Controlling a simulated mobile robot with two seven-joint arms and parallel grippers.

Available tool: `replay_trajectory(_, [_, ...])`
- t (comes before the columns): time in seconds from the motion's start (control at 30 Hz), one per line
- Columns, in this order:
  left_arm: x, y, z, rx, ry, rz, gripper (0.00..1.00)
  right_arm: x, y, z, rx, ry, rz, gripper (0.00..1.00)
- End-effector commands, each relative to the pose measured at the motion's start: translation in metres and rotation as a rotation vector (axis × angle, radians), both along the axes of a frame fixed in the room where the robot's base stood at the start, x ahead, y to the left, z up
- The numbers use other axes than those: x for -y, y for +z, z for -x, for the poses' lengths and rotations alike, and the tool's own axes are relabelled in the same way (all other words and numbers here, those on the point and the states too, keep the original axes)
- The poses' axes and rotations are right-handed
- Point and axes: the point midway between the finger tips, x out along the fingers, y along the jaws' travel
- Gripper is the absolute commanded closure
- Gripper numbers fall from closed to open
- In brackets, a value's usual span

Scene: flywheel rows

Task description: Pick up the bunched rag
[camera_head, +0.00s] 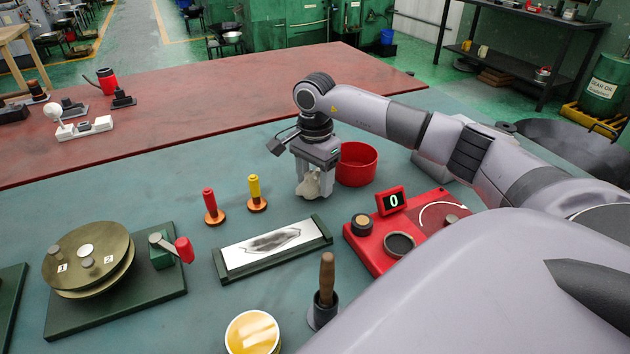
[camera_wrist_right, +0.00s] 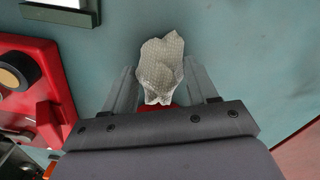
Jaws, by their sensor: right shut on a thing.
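The bunched rag (camera_head: 309,184) is a small, crumpled, pale grey-white cloth. My right gripper (camera_head: 314,188) points down over the teal table top and is shut on the rag. The right wrist view shows the rag (camera_wrist_right: 160,68) between the two grey fingers of my right gripper (camera_wrist_right: 162,88), with its dotted weave visible. I cannot tell whether the rag still touches the table. My left gripper is in neither view.
A red bowl (camera_head: 357,164) stands just right of my right gripper. Red and yellow handled stamps (camera_head: 213,207) stand to its left. A framed white panel (camera_head: 272,246), a red device with a display (camera_head: 372,254) and a brass flywheel (camera_head: 88,260) are nearer.

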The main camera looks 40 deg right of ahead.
Motion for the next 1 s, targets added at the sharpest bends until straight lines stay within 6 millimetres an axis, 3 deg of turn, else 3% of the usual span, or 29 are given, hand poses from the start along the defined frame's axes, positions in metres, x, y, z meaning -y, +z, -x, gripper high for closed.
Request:
replay_trajectory(0.17, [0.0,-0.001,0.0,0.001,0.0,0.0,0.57,0.0,0.033,-0.001,0.006,0.0,0.0,0.72])
replay_trajectory(0.4, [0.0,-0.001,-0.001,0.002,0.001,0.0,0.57,0.0,0.107,-0.001,0.008,-0.001,0.0,0.72])
replay_trajectory(0.6, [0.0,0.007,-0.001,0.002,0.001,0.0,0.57,0.001,0.157,0.0,0.004,-0.002,0.002,0.72])
replay_trajectory(0.8, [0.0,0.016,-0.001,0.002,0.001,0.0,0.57,0.001,0.181,0.0,0.0,-0.001,0.001,0.72])
replay_trajectory(1.0, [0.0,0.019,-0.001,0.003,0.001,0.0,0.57,0.001,0.189,0.0,0.0,-0.002,0.001,0.72])
